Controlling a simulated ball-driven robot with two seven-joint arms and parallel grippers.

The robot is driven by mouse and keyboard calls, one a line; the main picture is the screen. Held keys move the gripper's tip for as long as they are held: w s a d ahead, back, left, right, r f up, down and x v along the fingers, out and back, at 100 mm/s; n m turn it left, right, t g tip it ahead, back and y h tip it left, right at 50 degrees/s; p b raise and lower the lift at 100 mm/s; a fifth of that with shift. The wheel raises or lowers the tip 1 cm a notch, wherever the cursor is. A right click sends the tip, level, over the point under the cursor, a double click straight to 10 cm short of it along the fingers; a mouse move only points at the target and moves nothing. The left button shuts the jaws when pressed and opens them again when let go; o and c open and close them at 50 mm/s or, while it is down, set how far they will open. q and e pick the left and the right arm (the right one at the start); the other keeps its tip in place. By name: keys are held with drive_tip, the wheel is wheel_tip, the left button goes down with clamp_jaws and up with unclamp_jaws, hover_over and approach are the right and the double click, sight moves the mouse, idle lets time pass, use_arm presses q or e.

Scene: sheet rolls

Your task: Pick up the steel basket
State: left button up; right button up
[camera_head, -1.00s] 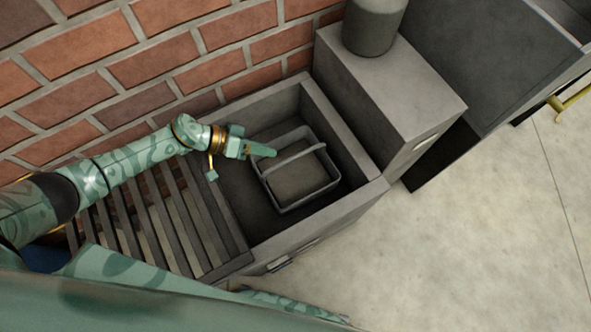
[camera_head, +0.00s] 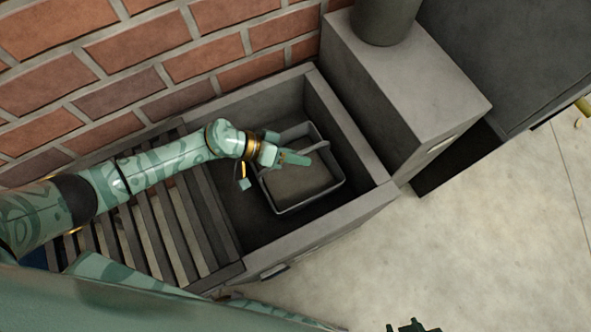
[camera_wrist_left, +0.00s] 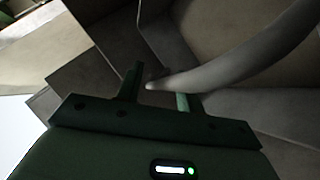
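The steel basket (camera_head: 308,203) is a grey open box with an arched handle (camera_head: 322,147). It sits upright in the open compartment of a grey trough. My left gripper (camera_head: 297,158) is over the basket, at its handle, and hides part of it. In the left wrist view the fingers of my left gripper (camera_wrist_left: 158,90) are apart. The pale curved handle (camera_wrist_left: 235,60) runs from near the gap between the fingers to the upper right; I cannot tell whether it touches them. Only the dark tip of my right gripper (camera_head: 412,326) shows at the bottom edge.
A brick wall (camera_head: 130,60) stands behind, and a grey block (camera_head: 405,85) with a cylinder (camera_head: 385,18) stands at right. The floor (camera_head: 470,240) in front is clear.

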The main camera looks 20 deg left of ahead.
use_arm(q)
clamp_jaws()
drive_tip(key=shift+a+f, duration=0.1)
drive_tip(key=shift+a, duration=0.05)
idle(1.2)
